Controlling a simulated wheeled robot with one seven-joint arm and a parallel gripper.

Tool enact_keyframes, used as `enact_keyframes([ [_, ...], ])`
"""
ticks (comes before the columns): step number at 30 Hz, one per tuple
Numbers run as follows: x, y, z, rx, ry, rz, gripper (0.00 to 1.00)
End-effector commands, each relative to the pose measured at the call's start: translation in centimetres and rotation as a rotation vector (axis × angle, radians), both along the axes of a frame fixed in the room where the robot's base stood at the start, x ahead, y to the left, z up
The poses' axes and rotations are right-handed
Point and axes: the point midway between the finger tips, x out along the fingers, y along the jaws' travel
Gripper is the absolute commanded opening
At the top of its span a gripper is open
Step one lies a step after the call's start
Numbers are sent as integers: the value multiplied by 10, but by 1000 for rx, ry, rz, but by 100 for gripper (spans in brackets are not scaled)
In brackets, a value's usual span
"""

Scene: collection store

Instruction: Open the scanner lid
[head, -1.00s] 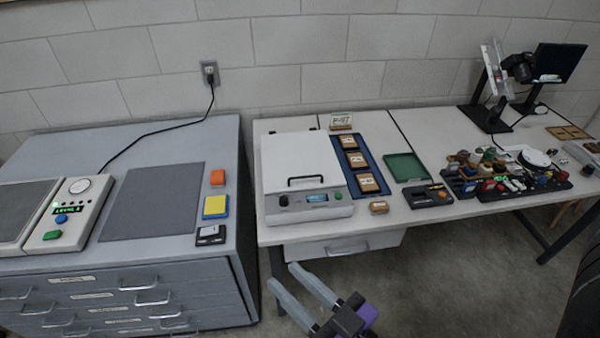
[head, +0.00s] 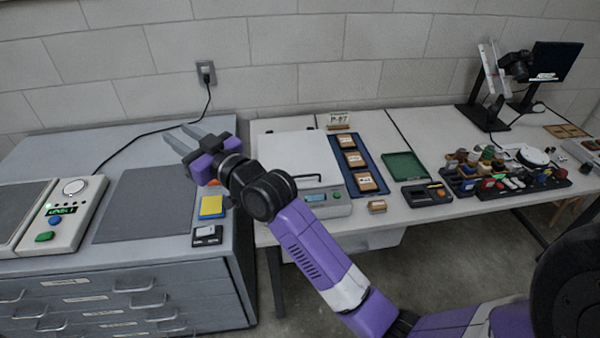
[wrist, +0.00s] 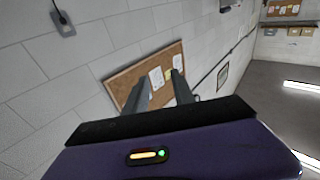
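The scanner is a white box with a flat white lid (head: 295,155), which lies shut. Its dark handle (head: 311,177) shows partly at the lid's front, and the front panel (head: 318,198) has a small lit display and a green button. My arm hides the scanner's left front. My gripper (head: 176,131) is up to the left of the scanner, above the back of the grey cabinet, clear of the lid. Its two fingers are apart with nothing between them. The wrist view also shows the open fingers (wrist: 158,85), facing the wall and a cork board.
A blue tray (head: 372,163) with several labelled boxes stands right of the scanner, beside a green tray (head: 404,167). On the cabinet lie a yellow-blue block (head: 212,207) and a grey mat (head: 150,205). A wall socket with a cable (head: 206,72) is behind my gripper.

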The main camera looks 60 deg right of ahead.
Motion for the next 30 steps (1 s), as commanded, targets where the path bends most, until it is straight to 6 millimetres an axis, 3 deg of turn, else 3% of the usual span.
enact_keyframes([
  [3,25,-29,1,-110,96,25,31],
  [7,42,-62,-10,-235,240,50,31],
  [11,46,-105,-30,-362,421,66,31],
  [14,37,-146,-49,-456,587,74,31],
  [20,-7,-224,-89,-592,941,98,31],
  [24,-54,-263,-119,-643,1209,154,31],
  [30,-111,-263,-162,-623,1469,314,31],
])
